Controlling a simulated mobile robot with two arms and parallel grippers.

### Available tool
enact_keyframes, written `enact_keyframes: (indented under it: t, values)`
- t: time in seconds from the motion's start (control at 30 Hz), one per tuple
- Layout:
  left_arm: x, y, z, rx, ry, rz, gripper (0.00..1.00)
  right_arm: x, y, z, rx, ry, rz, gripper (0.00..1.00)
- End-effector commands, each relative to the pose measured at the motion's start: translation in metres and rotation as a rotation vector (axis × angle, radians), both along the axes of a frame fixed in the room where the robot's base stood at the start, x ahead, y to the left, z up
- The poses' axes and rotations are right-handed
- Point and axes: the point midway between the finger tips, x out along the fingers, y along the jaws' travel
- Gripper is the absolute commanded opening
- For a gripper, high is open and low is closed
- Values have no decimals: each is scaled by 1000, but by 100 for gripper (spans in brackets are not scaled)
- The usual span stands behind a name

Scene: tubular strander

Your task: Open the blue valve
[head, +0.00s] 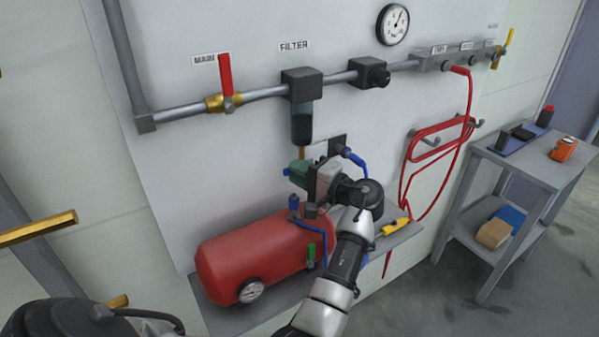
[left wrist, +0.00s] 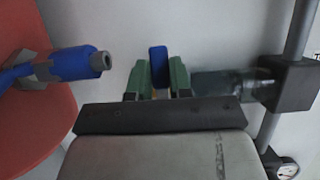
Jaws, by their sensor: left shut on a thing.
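My left gripper (head: 303,172) is below the filter bowl (head: 302,123), in front of the wall panel. In the left wrist view, its two green fingertips (left wrist: 158,80) are closed on the flat blue valve handle (left wrist: 158,66), which stands between them. In the head view only a small blue bit of the handle (head: 287,172) shows beside the green fingertip. The valve body is mostly hidden behind the fingers; a brass stem (head: 302,152) shows just under the bowl. My right gripper is in neither view.
A red tank (head: 250,256) on a shelf lies below my gripper. A blue hose coupling (left wrist: 82,63) sticks up beside my fingers. A red-handled main valve (head: 225,78) is on the pipe above. A grey side table (head: 540,165) stands right.

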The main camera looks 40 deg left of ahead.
Motion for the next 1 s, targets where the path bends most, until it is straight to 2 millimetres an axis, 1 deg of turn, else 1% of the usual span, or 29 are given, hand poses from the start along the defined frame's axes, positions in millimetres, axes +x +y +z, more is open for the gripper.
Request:
enact_keyframes:
  t: [0.17,0.33,0.7,1.0]
  values:
    - [0,0,5,29,69,1,0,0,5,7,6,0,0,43]
    - [0,1,10,75,177,2,0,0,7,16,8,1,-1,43]
    - [4,-1,19,175,422,2,0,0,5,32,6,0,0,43]
    - [6,-2,23,222,533,2,0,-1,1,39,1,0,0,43]
